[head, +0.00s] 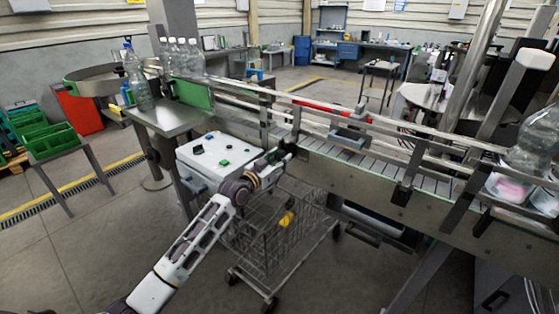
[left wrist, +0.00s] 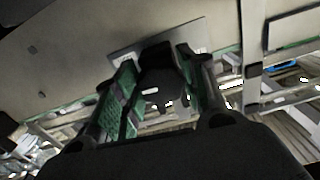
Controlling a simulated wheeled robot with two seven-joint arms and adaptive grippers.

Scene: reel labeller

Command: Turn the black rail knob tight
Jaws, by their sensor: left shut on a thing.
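My left arm reaches from the lower left to the side of the conveyor in the head view. My left gripper (head: 288,149) is at the conveyor's near side, by a rail bracket. In the left wrist view the two fingers of this gripper (left wrist: 160,85) stand on either side of the black rail knob (left wrist: 160,64) and are shut on it. A pale metal plate shows behind the knob. In the head view the gripper hides the knob, and its turn angle cannot be told. My right gripper is not in view.
The conveyor (head: 345,160) with its guide rails runs across to the right, with bottles at both ends. A white control box (head: 215,160) stands left of the gripper. A wire cart (head: 280,240) with a yellow item stands below. Open floor lies at left.

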